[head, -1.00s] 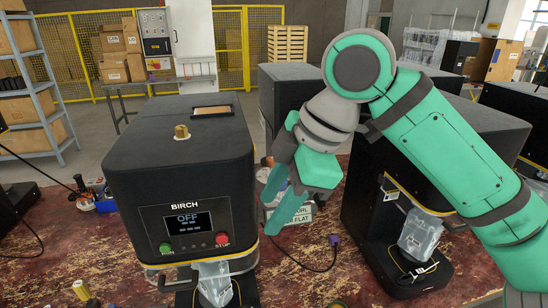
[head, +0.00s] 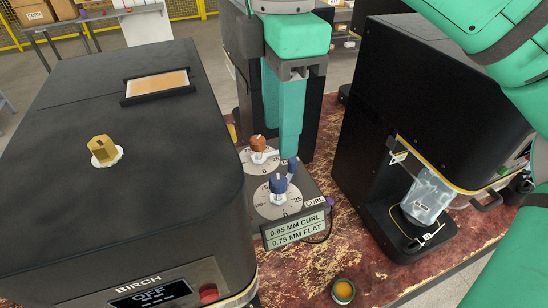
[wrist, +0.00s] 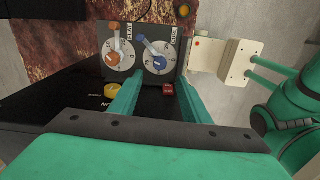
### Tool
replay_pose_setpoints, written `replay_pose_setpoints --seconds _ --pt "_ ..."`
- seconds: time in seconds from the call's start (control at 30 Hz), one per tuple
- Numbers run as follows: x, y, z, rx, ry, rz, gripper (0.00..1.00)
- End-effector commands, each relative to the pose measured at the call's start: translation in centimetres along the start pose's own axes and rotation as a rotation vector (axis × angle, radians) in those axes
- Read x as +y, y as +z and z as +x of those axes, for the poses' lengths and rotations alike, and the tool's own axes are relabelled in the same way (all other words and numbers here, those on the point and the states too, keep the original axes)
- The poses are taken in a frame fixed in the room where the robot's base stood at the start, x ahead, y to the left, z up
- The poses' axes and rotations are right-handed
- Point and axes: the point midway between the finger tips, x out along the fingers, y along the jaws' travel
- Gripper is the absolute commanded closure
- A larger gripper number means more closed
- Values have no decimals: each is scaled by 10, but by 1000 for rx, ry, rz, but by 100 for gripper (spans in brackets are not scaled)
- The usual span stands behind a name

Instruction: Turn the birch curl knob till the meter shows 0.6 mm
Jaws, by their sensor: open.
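The blue curl knob (head: 278,185) stands on a white dial marked CURL, on the grey control box beside the Birch machine. The orange knob (head: 258,143), on the FLAT dial, is behind it. The meter (head: 295,231) on the box front reads 0.65 MM CURL and 0.75 MM FLAT. My gripper (head: 280,147) is open and empty, fingers pointing down, above and behind the blue knob in the head view. In the wrist view the blue knob (wrist: 155,48) lies ahead between the spread fingers (wrist: 158,78), not gripped. The orange knob (wrist: 112,55) is left of it.
The black Birch machine (head: 110,215) stands left, its screen reading OFF, with a brass hex knob (head: 103,150) on top. Another dark machine (head: 400,110) stands right, holding a clear bag (head: 427,197).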

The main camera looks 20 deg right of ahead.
Motion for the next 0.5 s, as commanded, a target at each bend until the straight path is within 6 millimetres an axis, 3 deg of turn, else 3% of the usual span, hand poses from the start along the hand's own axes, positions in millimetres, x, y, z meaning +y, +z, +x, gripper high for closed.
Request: replay_pose_setpoints --seconds 0.5 --pt "0 -1 78 3 -1 -3 57"
